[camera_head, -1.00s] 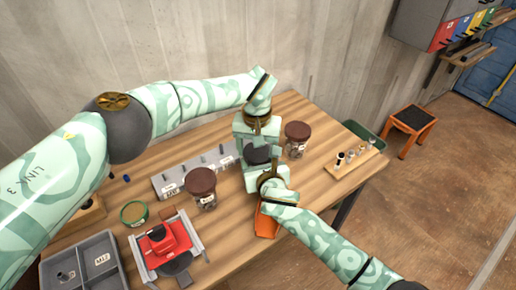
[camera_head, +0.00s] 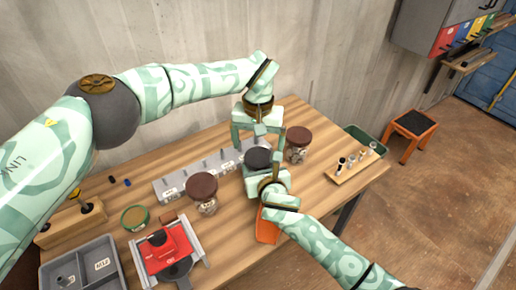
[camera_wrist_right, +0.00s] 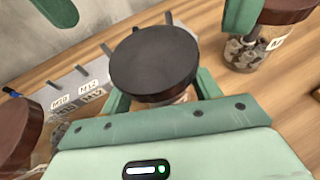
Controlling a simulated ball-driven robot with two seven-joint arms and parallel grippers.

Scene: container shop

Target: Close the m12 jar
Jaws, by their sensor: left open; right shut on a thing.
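A jar with a dark grey-black lid (camera_head: 258,158) stands between the fingers of my right gripper (camera_head: 264,174), which is shut on it. In the right wrist view the black lid (camera_wrist_right: 153,65) covers the jar's mouth, and only a sliver of the clear jar body shows below it. I cannot tell how tight the lid is. The jar's label is hidden, so I cannot read M12 on it. My left gripper (camera_head: 257,138) is open and empty, pointing down just above and behind the lid, with its fingers spread apart.
Brown-lidded jars stand on either side, one left (camera_head: 203,190) and one right (camera_head: 298,143). Behind is a grey labelled rack with pegs (camera_head: 182,180). An orange thing (camera_head: 266,228) lies in front.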

